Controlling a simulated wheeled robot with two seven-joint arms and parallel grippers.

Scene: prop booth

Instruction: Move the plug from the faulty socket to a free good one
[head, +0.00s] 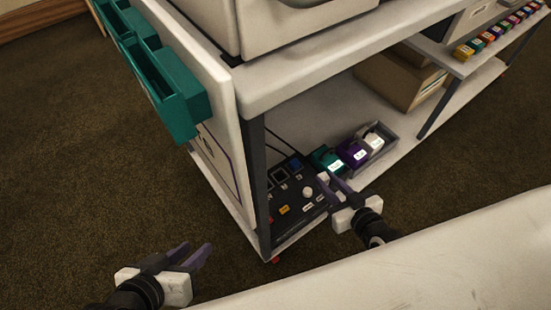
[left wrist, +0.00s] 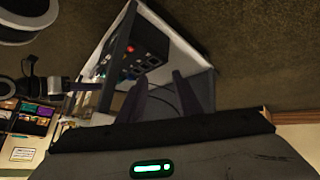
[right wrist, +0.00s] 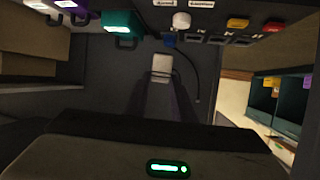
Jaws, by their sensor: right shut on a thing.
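A dark socket panel (head: 284,228) lies on the lower shelf of a white cart, with several sockets, a white knob (head: 308,192) and coloured buttons. In the right wrist view the sockets (right wrist: 218,39) are near the top. My right gripper (head: 325,184) is shut on the light plug (right wrist: 161,66), whose dark cable (right wrist: 188,62) loops to the right. I cannot read which socket is faulty. My left gripper (head: 198,256) is open and empty outside the cart; its fingers also show in the left wrist view (left wrist: 160,85).
A cart post (head: 258,190) stands left of the panel. A grey tray (head: 390,131) with teal, purple and white blocks lies behind it. Teal bins (head: 185,112) hang on the cart's side. A cardboard box (head: 395,80) is farther back. The floor at left is clear.

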